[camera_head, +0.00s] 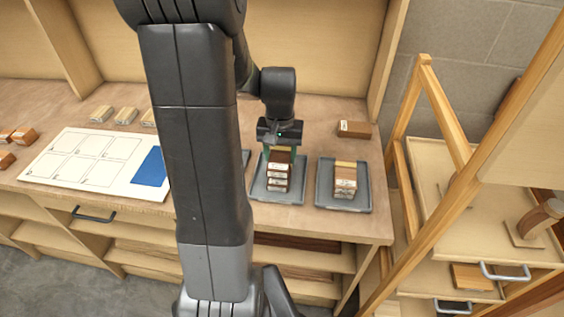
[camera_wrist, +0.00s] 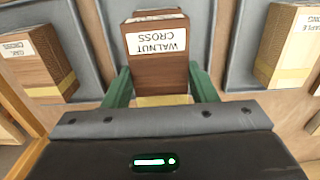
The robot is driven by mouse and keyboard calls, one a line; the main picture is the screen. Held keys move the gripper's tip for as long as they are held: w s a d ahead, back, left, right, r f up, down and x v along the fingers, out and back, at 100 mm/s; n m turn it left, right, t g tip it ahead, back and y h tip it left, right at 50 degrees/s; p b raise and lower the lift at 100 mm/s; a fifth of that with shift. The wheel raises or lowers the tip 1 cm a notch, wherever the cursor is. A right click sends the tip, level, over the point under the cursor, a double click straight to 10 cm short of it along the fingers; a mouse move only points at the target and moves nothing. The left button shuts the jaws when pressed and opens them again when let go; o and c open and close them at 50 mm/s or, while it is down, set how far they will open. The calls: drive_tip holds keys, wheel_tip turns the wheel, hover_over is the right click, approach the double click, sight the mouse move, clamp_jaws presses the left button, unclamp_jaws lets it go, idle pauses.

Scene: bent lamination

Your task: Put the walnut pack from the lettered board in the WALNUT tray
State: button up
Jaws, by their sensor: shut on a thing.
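My gripper (camera_head: 279,152) is over the middle grey tray (camera_head: 257,193) in the head view. In the wrist view its green fingers stand on either side of a dark brown pack (camera_wrist: 158,73), shut on it. This pack's white label reads WALNUT CROSS. In the head view, brown packs with white labels (camera_head: 278,178) show below the gripper within the tray; where the held one ends is hard to tell. Whether the held pack touches anything below it cannot be told. The lettered board (camera_head: 66,179), pale with outlined cells and a blue patch, lies at the left, partly hidden by my arm.
A right-hand grey tray (camera_head: 325,199) holds lighter labelled packs (camera_head: 345,181). A brown block (camera_head: 354,129) lies behind it. Pale blocks (camera_head: 125,116) and orange-brown blocks (camera_head: 24,135) lie around the board. A wooden frame (camera_head: 408,130) stands right of the bench.

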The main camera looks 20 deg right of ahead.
sight(280, 156)
drive_tip(key=shift+f, duration=1.7)
drive_tip(key=shift+f, duration=0.1)
drive_tip(key=o, duration=1)
wheel_tip(280, 156, up, 12)
drive_tip(key=shift+r, duration=0.1)
